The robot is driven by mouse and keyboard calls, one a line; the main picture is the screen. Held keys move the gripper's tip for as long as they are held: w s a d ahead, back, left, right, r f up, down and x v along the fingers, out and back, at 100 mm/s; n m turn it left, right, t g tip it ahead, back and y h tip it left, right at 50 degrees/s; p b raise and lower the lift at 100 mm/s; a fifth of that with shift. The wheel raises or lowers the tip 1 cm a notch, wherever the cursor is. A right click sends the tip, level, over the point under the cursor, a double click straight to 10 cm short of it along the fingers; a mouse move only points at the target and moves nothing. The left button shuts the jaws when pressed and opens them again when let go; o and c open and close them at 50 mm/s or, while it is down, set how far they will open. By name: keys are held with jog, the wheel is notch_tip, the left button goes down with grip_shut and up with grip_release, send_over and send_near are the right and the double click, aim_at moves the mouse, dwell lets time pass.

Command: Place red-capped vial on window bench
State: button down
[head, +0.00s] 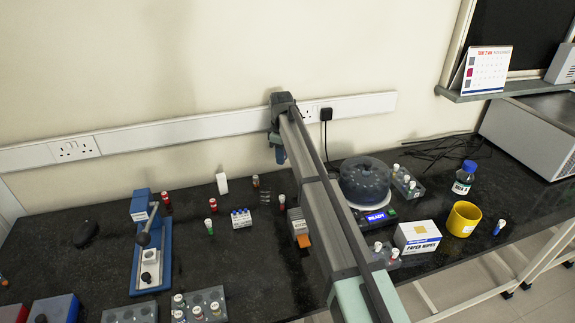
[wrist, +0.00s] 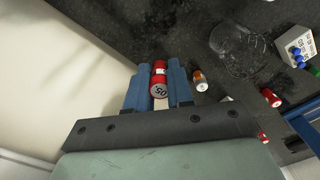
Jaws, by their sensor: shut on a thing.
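My gripper (wrist: 158,74) is shut on a red-capped vial (wrist: 159,90) in the wrist view. The vial sits between the two blue fingers, its red cap marked with digits toward the camera. In the head view my gripper (head: 278,150) is above the back of the dark bench (head: 110,270), near the wall; the held vial cannot be made out there. A dark window (head: 520,30) with a ledge (head: 510,90) is at the upper right; which surface is the window bench, I cannot tell.
A blue press (head: 150,250) stands left. Right are a domed centrifuge (head: 365,183), a wipes box (head: 417,237), a yellow cup (head: 463,219) and a bottle (head: 463,180). Bare bench shows at left.

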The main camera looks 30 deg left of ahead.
jog(key=shift+r, duration=1.1)
jog(key=r, duration=0.4)
jog(key=shift+w+d+r, duration=0.3)
jog(key=shift+w+d, duration=0.05)
jog(key=w+d+m, duration=0.2)
jog(key=w+d, duration=0.9)
jog(key=d, duration=0.4)
jog(key=m, duration=0.8)
send_over(504, 208)
notch_tip(504, 208, down, 4)
jog(key=shift+w+d+f, duration=0.1)
jog(key=shift+w+f, duration=0.05)
jog(key=shift+f, duration=5.45)
jog(key=shift+f, duration=0.15)
